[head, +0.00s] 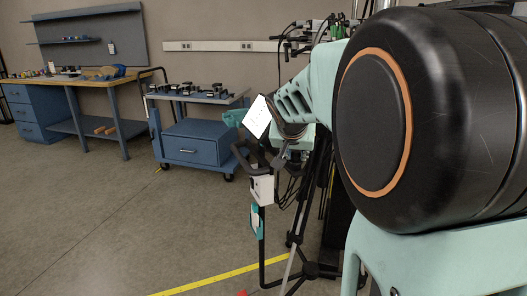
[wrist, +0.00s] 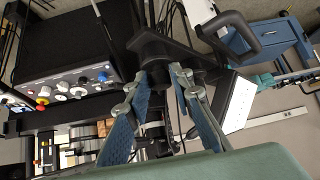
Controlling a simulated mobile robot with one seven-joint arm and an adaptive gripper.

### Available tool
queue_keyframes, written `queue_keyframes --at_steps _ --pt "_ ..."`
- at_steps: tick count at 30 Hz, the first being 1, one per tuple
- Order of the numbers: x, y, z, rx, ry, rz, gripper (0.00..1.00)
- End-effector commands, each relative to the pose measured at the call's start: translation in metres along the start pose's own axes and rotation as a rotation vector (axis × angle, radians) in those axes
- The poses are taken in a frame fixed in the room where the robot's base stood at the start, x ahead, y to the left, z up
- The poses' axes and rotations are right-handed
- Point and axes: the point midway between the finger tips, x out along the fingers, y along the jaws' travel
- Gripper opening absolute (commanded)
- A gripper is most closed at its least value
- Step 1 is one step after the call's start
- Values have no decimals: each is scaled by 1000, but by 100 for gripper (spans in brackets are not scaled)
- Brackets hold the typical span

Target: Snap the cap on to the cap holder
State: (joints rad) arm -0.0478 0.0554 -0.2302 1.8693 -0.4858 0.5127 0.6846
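In the wrist view my gripper (wrist: 160,76) has its two blue-padded fingers apart, narrowing toward the tips. A dark, roughly cylindrical part (wrist: 154,88) shows in the gap between them; I cannot tell whether the fingers touch it. A black bracket-like block (wrist: 155,48) is just beyond the fingertips. I cannot tell cap from cap holder among these dark parts. In the head view my own arm covers the right side, and the gripper and what is at it cannot be made out clearly.
A black control box (wrist: 72,50) with knobs is left of the fingers, and a white panel (wrist: 237,104) is to the right. In the head view stand a black tripod (head: 308,268), a blue cart (head: 195,146) and a workbench (head: 75,82). The floor at left is clear.

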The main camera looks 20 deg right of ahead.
Motion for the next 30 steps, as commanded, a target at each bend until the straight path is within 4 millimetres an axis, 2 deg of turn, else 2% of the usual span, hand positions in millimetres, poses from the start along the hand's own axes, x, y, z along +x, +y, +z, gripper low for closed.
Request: queue_keyframes --at_steps 1,3,17,23,30 --pt "2 0 3 0 -6 2 31" --pt "2 0 2 0 -5 2 37" --pt "0 0 0 0 1 0 37" --pt "0 0 -1 1 2 -1 54" --pt "-1 0 -1 1 3 -1 54"
